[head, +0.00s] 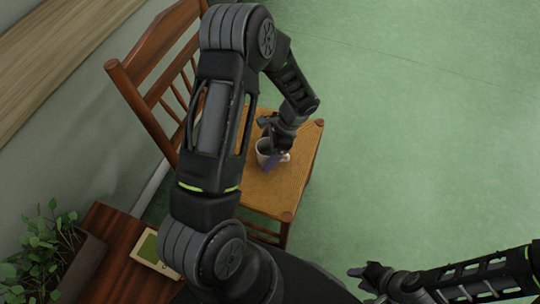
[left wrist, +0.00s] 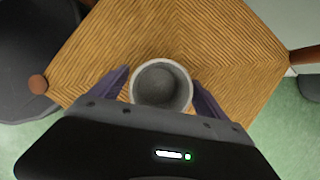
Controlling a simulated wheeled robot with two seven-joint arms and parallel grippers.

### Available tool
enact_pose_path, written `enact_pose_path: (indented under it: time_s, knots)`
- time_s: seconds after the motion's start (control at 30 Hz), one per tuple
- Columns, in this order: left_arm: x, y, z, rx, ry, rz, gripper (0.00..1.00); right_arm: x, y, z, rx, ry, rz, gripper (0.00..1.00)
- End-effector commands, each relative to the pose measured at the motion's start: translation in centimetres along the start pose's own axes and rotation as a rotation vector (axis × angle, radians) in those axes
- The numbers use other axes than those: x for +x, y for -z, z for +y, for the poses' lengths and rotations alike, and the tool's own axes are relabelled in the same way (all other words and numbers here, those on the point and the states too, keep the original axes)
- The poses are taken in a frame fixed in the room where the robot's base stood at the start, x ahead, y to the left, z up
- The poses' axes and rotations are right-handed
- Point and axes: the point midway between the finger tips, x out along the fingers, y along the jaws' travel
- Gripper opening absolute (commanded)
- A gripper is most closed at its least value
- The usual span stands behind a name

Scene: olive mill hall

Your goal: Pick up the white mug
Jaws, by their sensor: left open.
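The white mug (head: 262,156) stands upright on the woven seat of a wooden chair (head: 254,190). In the left wrist view the mug (left wrist: 161,66) is seen from above, with its round rim and empty grey inside. My left gripper (head: 269,150) is open, with its purple fingers on either side of the mug. In the left wrist view the left gripper (left wrist: 160,78) shows small gaps between fingers and mug. The gripper partly hides the mug in the head view. My right gripper (head: 362,279) is low at the right, away from the chair; its jaw opening is unclear.
The chair's slatted backrest (head: 150,50) rises at the left, close to my left arm. A dark wooden table (head: 107,233) at the lower left holds a leafy plant (head: 42,252) and a framed green item (head: 150,252). The green floor (head: 430,130) at the right is clear.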

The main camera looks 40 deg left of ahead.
Motion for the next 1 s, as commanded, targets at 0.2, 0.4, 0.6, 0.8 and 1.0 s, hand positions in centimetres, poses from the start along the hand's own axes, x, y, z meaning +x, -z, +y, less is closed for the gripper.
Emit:
enact_pose_path:
  time_s: [0.2,0.4,0.6,0.8,1.0]
  knots:
    - [0.13,-0.02,-0.01,0.0,0.0,0.0,0.86,0.0,0.0,0.0,0.0,0.0,0.0,0.36]
    - [0.11,-0.01,-0.01,0.0,0.001,0.0,0.86,0.0,0.0,0.0,0.0,0.0,0.0,0.36]
    - [0.1,0.0,-0.01,0.0,0.001,0.0,0.86,0.0,0.0,0.0,0.0,0.0,0.0,0.36]
    - [0.09,0.0,-0.01,0.0,0.001,0.0,0.69,0.0,0.0,0.0,0.0,0.0,0.0,0.36]
    - [0.09,0.0,-0.01,0.0,0.001,0.0,0.53,0.0,0.0,0.0,0.0,0.0,0.0,0.36]
